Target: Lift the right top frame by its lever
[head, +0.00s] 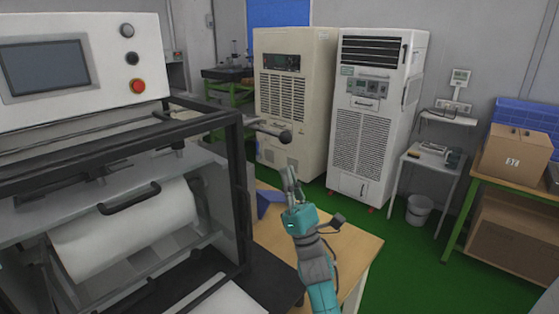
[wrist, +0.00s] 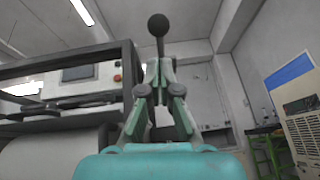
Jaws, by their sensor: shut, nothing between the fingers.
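The right top frame (head: 190,130) is a black bar frame on the machine at the left of the head view; it looks lowered and roughly level. Its lever (head: 266,129) is a short rod reaching right from the frame's corner and ending in a dark ball knob (head: 285,137). My gripper (head: 288,172) is shut and empty, just below the knob in the head view. In the wrist view the knob (wrist: 158,25) stands straight above my closed fingertips (wrist: 158,68). The fingers seem apart from the lever, but the exact gap is unclear.
The machine's control panel (head: 85,65) rises behind the frame. A white roll (head: 125,230) and a black handle (head: 128,198) sit below it. A wooden table (head: 350,250) is under my arm.

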